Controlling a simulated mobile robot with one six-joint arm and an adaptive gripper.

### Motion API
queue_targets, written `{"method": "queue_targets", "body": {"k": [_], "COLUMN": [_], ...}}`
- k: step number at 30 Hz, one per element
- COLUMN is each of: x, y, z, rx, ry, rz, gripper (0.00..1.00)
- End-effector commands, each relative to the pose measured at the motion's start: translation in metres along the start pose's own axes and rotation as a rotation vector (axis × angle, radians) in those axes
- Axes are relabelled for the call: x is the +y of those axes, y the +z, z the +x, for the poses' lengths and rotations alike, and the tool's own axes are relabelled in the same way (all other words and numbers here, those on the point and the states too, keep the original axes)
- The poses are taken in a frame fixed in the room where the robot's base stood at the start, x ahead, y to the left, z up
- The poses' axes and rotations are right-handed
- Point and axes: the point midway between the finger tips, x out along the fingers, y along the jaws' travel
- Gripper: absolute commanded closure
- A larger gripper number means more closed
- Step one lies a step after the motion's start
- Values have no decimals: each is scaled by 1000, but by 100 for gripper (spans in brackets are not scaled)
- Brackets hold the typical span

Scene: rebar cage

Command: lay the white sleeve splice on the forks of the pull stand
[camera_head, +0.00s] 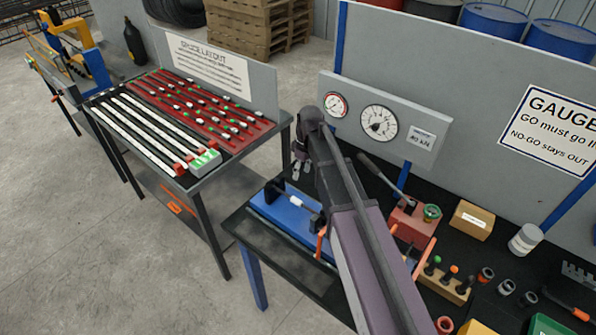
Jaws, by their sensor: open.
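The blue pull stand (283,214) sits on the dark bench at the lower middle. A thin bar with a white sleeve, which looks like the white sleeve splice (297,201), spans between the dark end blocks of the stand. It appears to rest there, though the fork contacts are too small to make out. My gripper (300,171) is open and points down above and behind the splice, apart from it as far as I can see. My arm hides the right end of the stand and part of the gripper.
Left is a splice layout table (190,112) with red racks and white bars. A panel with gauges (378,122) stands behind the bench. Right of my arm are a red device (408,222), a cardboard box (471,219), a white can (526,239) and a peg block (445,281).

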Motion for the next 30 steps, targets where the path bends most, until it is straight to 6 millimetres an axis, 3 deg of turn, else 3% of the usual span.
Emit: {"method": "queue_targets", "body": {"k": [15, 19, 23, 30], "x": [0, -1, -1, -6], "y": [0, 10, 41, 138], "z": [0, 1, 1, 4], "rx": [0, 2, 8, 38], "ry": [0, 7, 29, 104], "rz": [0, 30, 136, 504], "gripper": [34, 34, 34, 34]}}
